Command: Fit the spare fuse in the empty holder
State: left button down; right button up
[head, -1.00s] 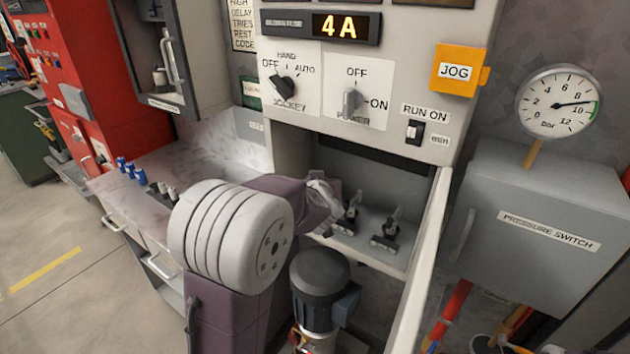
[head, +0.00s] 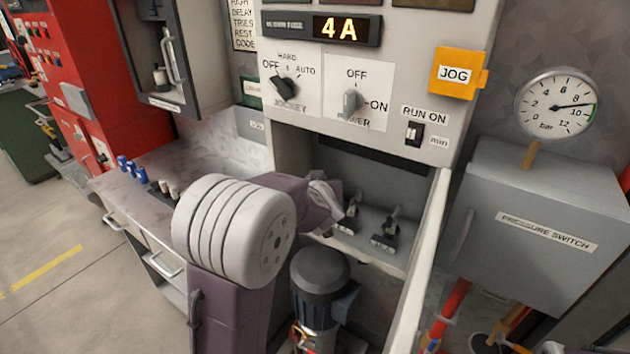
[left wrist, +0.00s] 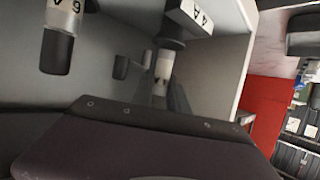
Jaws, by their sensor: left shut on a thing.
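My left gripper (head: 325,195) reaches into the open recess below the control panel. The left wrist view shows a pale cylindrical fuse (left wrist: 163,68) in front of the gripper (left wrist: 168,98), which is shut on it; the fingers are hard to make out. A block labelled 4 A (left wrist: 197,14) is close above the fuse. Whether the fuse touches a holder cannot be told. Another fuse with a pale labelled body (left wrist: 62,18) and dark end shows at the upper left. In the head view, two black fittings (head: 349,217) (head: 386,232) stand in the recess right of my gripper. My right gripper is not in view.
Several blue cylinders (head: 126,166) and pale cylinders (head: 166,190) stand on the bench at left. The recess's right side has a pale upright edge (head: 425,260). A motor (head: 320,275) stands below. The panel display (head: 347,28) reads 4A.

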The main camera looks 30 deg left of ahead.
pick_arm(q)
jog(key=shift+f, duration=0.1)
dwell(0.3)
jog(key=shift+f+b, duration=0.65)
jog(key=shift+f, duration=0.2)
dwell(0.5)
jog(key=shift+f+b, duration=0.35)
jog(key=shift+f, duration=0.35)
jog(key=c, duration=1.2)
grip_release()
jog(key=shift+c, duration=0.2)
